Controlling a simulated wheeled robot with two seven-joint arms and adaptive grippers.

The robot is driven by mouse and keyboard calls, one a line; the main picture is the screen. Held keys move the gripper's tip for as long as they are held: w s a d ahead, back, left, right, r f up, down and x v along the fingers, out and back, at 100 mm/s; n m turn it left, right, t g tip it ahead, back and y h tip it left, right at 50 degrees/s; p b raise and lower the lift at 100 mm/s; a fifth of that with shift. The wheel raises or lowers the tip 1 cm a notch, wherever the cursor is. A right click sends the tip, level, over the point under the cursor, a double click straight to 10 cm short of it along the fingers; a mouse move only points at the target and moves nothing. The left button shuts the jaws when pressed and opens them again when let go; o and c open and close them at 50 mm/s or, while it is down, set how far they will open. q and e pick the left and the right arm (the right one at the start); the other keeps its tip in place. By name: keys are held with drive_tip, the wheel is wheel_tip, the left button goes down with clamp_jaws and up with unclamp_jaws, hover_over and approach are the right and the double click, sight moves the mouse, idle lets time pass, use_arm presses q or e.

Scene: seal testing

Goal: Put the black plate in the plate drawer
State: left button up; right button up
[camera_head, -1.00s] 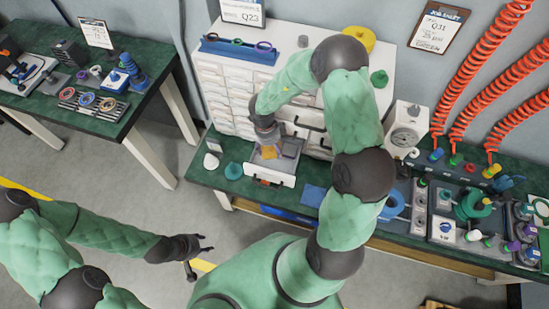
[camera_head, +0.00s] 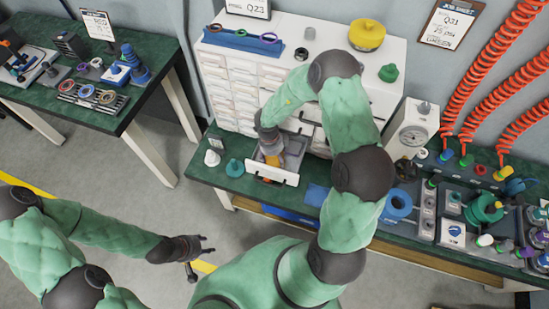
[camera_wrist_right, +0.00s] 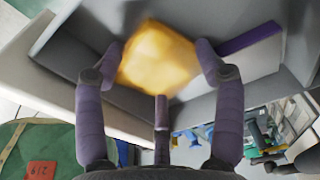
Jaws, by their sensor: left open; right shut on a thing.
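An open white drawer (camera_head: 268,174) juts from the front of the cabinet. My right gripper (camera_head: 269,143) reaches down into it, and its fingers are closed around a yellow-orange block (camera_wrist_right: 157,58). The block looks blurred between the fingers in the right wrist view, inside the grey-walled drawer. In the head view the block's orange side (camera_head: 272,160) shows just below the gripper. My left gripper (camera_head: 203,257) is open and empty above the floor, left of my body. I cannot make out a black plate for certain; the gripper and arm hide part of the drawer.
The white cabinet (camera_head: 232,80) of small drawers stands on the green bench, with a blue ring holder on top. A teal knob piece (camera_head: 235,168) and a white piece (camera_head: 212,158) stand left of the open drawer. A dial gauge (camera_head: 413,134) and fittings crowd the right.

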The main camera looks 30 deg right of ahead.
sight(271, 158)
drive_tip(key=o, duration=1.6)
drive_tip(key=shift+f, duration=0.1)
drive_tip(key=shift+o, duration=0.2)
wheel_tip(271, 158, up, 12)
drive_tip(key=w+a+p, duration=0.1)
drive_tip(key=p, duration=0.4)
